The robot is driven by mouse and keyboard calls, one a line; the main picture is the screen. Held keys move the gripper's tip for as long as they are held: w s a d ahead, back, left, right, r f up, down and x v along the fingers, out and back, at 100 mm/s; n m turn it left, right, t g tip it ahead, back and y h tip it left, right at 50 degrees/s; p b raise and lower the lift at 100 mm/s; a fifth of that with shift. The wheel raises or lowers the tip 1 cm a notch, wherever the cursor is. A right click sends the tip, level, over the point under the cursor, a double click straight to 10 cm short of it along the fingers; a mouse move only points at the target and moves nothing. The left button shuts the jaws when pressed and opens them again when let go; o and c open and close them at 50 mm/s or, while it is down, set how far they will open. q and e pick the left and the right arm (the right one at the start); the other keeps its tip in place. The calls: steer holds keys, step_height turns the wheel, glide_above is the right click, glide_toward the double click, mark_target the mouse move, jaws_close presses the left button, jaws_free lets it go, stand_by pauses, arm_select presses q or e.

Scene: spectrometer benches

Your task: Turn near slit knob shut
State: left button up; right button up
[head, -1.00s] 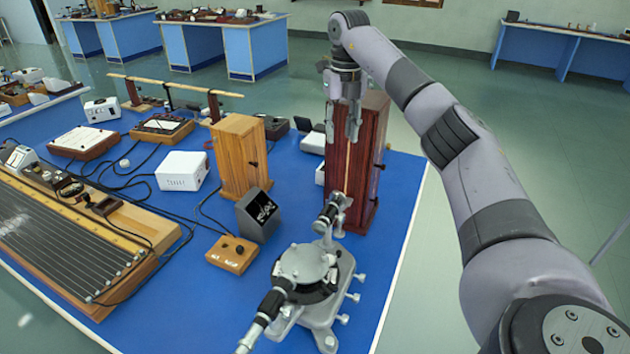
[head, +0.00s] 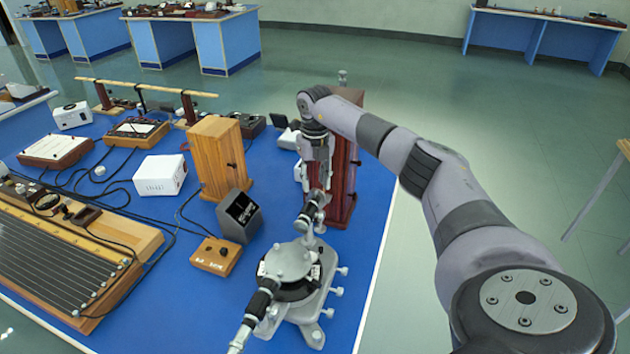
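A grey metal spectrometer (head: 290,275) stands near the front right of the blue bench. One black-and-silver tube (head: 255,310) points toward me at lower left. The other tube (head: 312,208) points away, toward a dark red wooden cabinet (head: 345,185). I cannot make out the slit knob at this size. My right gripper (head: 318,185) points down, its fingers apart and empty, just above the far tube's end and in front of the cabinet. I cannot tell whether it touches the tube. My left gripper is not in view.
A light wooden cabinet (head: 215,160), a grey slanted box (head: 240,215) and a small wooden box with knobs (head: 216,256) stand left of the spectrometer. Several cables lie on the bench (head: 365,270). Bare bench lies along its right edge.

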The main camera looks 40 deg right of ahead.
steer(key=shift+f, duration=0.85)
steer(key=shift+c, duration=0.3)
jaws_close()
